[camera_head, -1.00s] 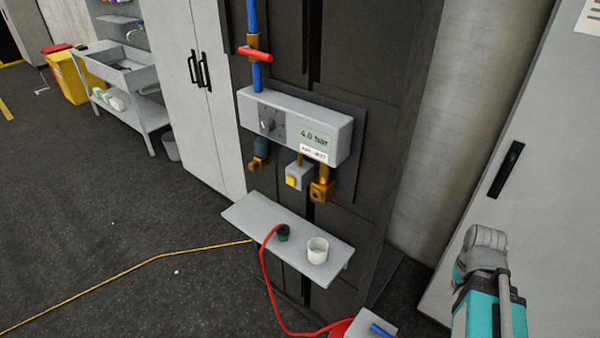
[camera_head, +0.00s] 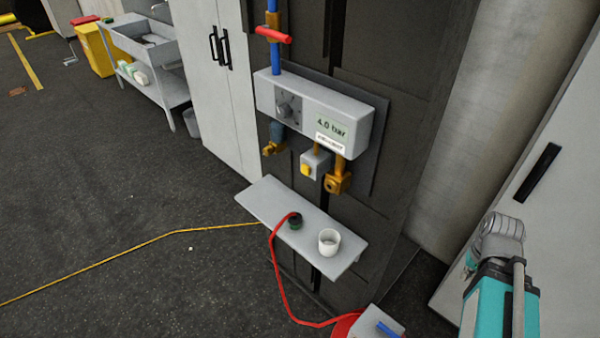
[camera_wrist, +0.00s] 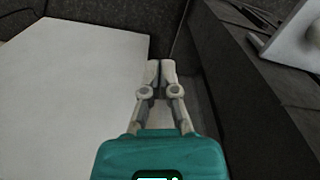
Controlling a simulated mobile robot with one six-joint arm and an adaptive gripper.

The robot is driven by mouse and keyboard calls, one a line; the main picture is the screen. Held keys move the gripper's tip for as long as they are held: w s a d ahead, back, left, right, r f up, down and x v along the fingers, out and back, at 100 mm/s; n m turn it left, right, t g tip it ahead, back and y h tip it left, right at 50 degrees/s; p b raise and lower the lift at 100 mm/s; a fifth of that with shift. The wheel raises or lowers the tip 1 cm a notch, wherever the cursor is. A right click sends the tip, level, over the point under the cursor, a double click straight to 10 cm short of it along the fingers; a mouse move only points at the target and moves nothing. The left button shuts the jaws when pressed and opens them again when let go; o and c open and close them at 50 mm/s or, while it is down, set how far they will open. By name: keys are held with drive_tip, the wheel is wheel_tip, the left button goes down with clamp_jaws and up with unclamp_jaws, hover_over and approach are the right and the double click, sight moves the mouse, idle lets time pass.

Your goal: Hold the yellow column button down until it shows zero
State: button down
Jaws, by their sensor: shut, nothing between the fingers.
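The yellow button (camera_head: 306,170) sits on a small grey box under the grey control panel (camera_head: 290,85) on the dark column. The panel's green display (camera_head: 331,125) reads 4.0 bar. My arm's teal end (camera_head: 500,298) shows at the lower right of the head view, well to the right of the button and apart from it. In the wrist view my gripper (camera_wrist: 160,68) has its two fingers together, with nothing between them. The button cannot be made out in the wrist view.
Below the button a grey shelf (camera_head: 262,200) carries a white cup (camera_head: 329,242) and a dark green fitting (camera_head: 295,221) with a red hose (camera_head: 280,285). A blue pipe with a red handle (camera_head: 272,35) rises above the panel. A pale cabinet (camera_head: 545,110) stands at right.

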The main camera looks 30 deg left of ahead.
drive_tip(key=w+a+f+n+t+h+b, duration=0.1)
drive_tip(key=w+a+f+n+h+b, duration=0.15)
drive_tip(key=a+n, duration=0.3)
drive_tip(key=w+a+f+n+t+h+b, duration=0.1)
drive_tip(key=w+a+n+t+h+b, duration=0.15)
drive_tip(key=w+a+n+b, duration=0.35)
drive_tip(key=n+t+b, duration=0.6)
drive_tip(key=n+t, duration=0.8)
drive_tip(key=n, duration=0.7)
approach(304, 170)
drive_tip(key=v, duration=0.6)
drive_tip(key=shift+s+r, duration=0.1)
drive_tip(key=x, duration=1.4)
